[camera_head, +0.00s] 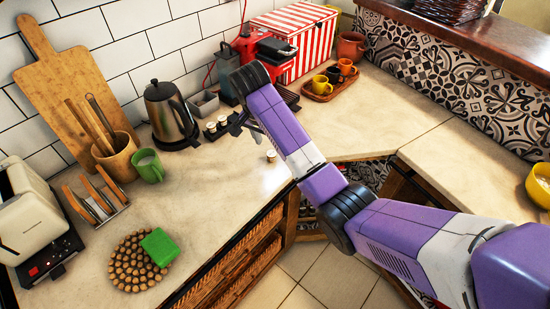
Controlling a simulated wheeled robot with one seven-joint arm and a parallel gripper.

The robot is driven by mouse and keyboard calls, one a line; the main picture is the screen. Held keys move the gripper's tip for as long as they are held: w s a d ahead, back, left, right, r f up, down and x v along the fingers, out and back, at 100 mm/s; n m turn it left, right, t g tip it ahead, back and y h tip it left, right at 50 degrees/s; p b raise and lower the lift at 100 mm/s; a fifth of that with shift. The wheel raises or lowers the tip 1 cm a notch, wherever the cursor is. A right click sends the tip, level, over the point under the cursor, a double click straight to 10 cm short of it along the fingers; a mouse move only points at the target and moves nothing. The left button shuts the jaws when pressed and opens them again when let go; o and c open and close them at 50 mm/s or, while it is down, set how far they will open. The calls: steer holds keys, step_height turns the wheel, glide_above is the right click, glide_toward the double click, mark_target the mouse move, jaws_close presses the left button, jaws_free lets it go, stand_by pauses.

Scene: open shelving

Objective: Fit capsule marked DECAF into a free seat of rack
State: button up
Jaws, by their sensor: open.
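A small pale capsule (271,155) stands alone on the beige counter in the middle of the picture; any marking on it is too small to read. A small dark rack (213,136) sits farther back, just right of the kettle. It holds pale-topped capsules (211,127); their markings and the rack's free seats cannot be made out. My gripper (237,127) is open above the counter, just right of the rack and up and left of the lone capsule. My purple and black arm partly hides the area behind it, and the gripper's far side is hidden.
A steel kettle (170,112) stands left of the rack, with a grey container (204,104) behind it. A red coffee machine (262,47) and a tray with small cups (318,95) stand at the back. The counter between the green mug (149,166) and the lone capsule is clear.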

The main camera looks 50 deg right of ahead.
mark_target(271, 154)
steer(key=x, duration=0.2)
steer(key=shift+d+f, duration=0.15)
steer(key=shift+f, duration=0.1)
steer(key=f, duration=0.1)
steer(key=d+f+p, duration=0.1)
steer(key=w+f, duration=0.1)
steer(key=shift+d+f, duration=0.2)
steer(key=shift+f, duration=0.05)
steer(key=shift+w+d+f+p, duration=0.15)
steer(key=shift+f+p, duration=0.15)
steer(key=shift+f, duration=0.35)
jaws_close()
